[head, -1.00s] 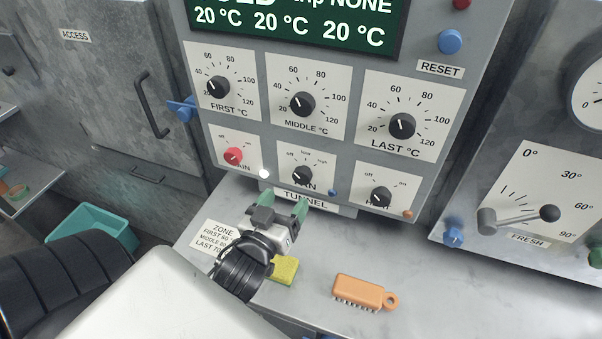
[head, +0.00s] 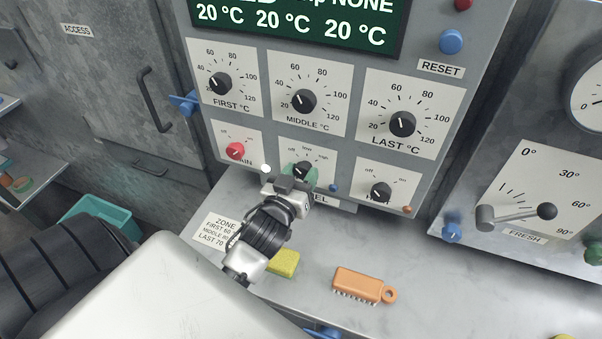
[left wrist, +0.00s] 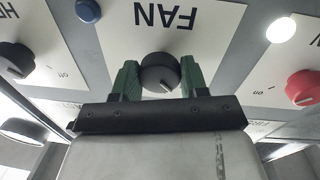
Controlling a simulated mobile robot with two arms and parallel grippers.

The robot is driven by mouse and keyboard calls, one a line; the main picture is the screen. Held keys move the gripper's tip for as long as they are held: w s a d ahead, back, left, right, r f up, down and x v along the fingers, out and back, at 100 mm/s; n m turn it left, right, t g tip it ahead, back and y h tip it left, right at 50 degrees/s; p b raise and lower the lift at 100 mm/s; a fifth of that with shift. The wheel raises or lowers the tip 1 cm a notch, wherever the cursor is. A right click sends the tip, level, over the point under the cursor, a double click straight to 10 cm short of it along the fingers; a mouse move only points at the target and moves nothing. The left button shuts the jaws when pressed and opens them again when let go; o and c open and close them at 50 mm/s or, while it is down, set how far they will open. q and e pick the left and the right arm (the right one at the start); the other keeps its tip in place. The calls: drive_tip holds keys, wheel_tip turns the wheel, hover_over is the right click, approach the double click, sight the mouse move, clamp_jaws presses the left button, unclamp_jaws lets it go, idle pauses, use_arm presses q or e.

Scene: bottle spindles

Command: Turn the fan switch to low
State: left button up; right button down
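The black fan switch (head: 303,169) is a round knob on the lower middle plate of the control panel, with off, low and high marks around it. In the left wrist view, the fan switch (left wrist: 160,72) appears upside down under the word FAN. Its pale pointer line faces the off side. My left gripper (head: 298,176) is at the knob, and its green fingers (left wrist: 160,80) stand on either side of it. The fingers are apart and very close to the knob's sides; firm contact cannot be made out. My right gripper is not in view.
The red main knob (head: 235,151) is left of the fan plate and the black heat knob (head: 381,192) is right of it. Three temperature dials sit above. A yellow sponge (head: 284,263) and an orange brush (head: 358,285) lie on the grey counter below.

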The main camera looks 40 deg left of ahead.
use_arm(q)
drive_tip(key=c, duration=0.3)
drive_tip(key=shift+r, duration=0.1)
drive_tip(key=m+p, duration=0.2)
drive_tip(key=m, duration=0.1)
drive_tip(key=shift+r, duration=0.1)
drive_tip(key=m+p, duration=0.1)
drive_tip(key=m, duration=0.2)
drive_tip(key=shift+p, duration=0.4)
drive_tip(key=shift+m+g+p, duration=0.3)
drive_tip(key=shift+m+p, duration=0.15)
drive_tip(key=shift+m, duration=0.75)
